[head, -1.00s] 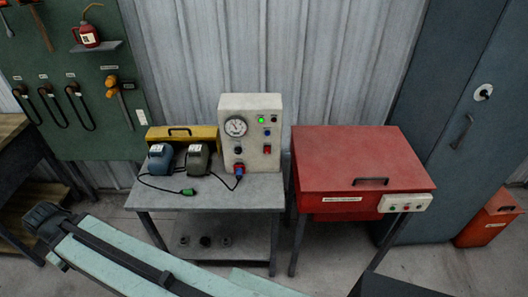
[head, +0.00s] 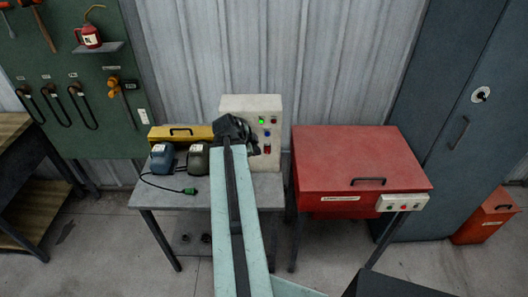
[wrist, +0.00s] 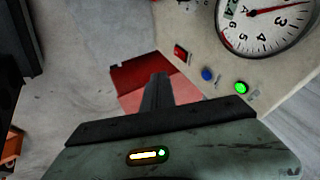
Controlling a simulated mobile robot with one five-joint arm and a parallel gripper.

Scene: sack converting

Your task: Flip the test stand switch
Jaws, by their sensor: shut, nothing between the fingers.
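The test stand is a pale box (head: 250,102) on the grey bench, with a lit green lamp (head: 262,121) and a red switch (head: 267,149) on its front. In the wrist view the red switch (wrist: 180,52) lies beyond and right of my fingertips, near a blue button (wrist: 207,74) and the green lamp. A round gauge (wrist: 268,20) is at top right there. My gripper (head: 236,130) is in front of the box's left part and hides the gauge in the head view. Its fingers (wrist: 158,78) are shut and empty, apparently apart from the switch.
A red cabinet (head: 350,160) stands close right of the bench. On the bench (head: 175,203), left of my arm, are a blue motor-like unit (head: 162,158), a grey one (head: 197,158), a yellow case (head: 165,134) and a cable with a green plug (head: 190,191).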

